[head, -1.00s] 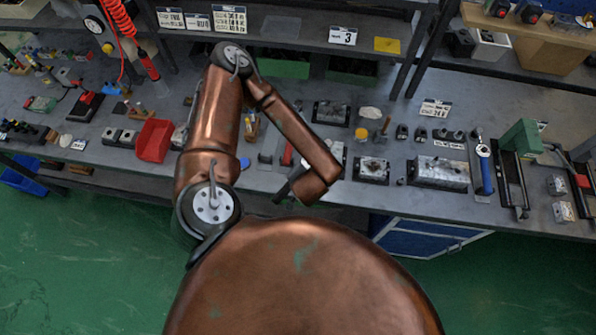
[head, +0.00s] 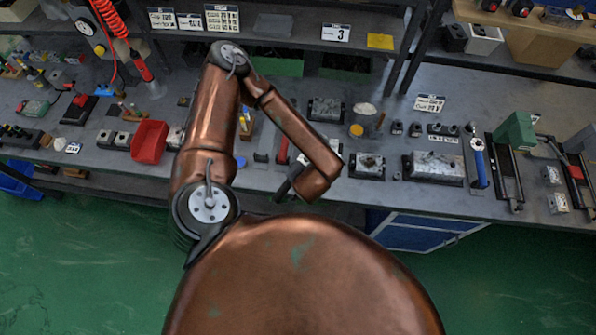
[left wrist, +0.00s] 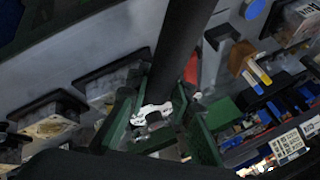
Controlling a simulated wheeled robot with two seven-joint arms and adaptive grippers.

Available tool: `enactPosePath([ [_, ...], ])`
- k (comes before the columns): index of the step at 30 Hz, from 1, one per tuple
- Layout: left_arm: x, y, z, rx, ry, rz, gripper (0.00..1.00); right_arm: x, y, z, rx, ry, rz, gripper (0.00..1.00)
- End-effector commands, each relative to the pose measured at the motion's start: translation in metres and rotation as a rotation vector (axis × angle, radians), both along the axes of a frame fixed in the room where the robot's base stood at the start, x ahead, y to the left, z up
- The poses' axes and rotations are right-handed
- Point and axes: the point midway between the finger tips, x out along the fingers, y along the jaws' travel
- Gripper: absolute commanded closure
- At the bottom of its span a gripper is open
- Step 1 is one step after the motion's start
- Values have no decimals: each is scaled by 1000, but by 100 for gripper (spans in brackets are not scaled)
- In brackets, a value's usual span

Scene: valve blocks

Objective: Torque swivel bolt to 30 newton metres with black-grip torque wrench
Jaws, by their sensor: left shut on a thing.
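In the head view my left arm bends over the bench, and its own links hide the left gripper. In the left wrist view the green fingers of my left gripper (left wrist: 158,130) are closed around a long black bar (left wrist: 182,40), which looks like the black-grip torque wrench. A silver piece (left wrist: 150,115) shows between the fingers; I cannot tell if it belongs to the wrench. Metal valve blocks stand on the bench: a long one (head: 433,167), a smaller one (head: 369,165) and one farther back (head: 325,109). The swivel bolt cannot be made out. My right gripper is out of view.
A blue-handled wrench (head: 480,165) lies right of the long block, near a green-topped fixture (head: 514,132). A red bin (head: 149,141) stands left of my arm. A shelf upright (head: 407,50) rises behind the bench. Green floor (head: 500,285) in front is clear.

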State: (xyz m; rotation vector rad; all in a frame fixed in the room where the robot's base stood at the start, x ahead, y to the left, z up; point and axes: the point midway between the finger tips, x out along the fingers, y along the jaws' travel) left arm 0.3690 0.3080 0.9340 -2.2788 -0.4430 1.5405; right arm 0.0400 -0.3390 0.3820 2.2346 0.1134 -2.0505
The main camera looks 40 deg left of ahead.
Motion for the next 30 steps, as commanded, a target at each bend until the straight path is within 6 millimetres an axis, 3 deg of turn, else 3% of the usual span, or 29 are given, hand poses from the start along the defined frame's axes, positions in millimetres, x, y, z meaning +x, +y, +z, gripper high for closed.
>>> enactPosePath([
  [8, 1, 0, 12, 1, -3, 0, 100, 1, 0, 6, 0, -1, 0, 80],
  [24, 1, 0, 67, 0, -3, -1, 100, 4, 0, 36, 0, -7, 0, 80],
  [30, 1, 0, 67, 0, -2, -1, 100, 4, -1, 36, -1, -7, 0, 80],
])
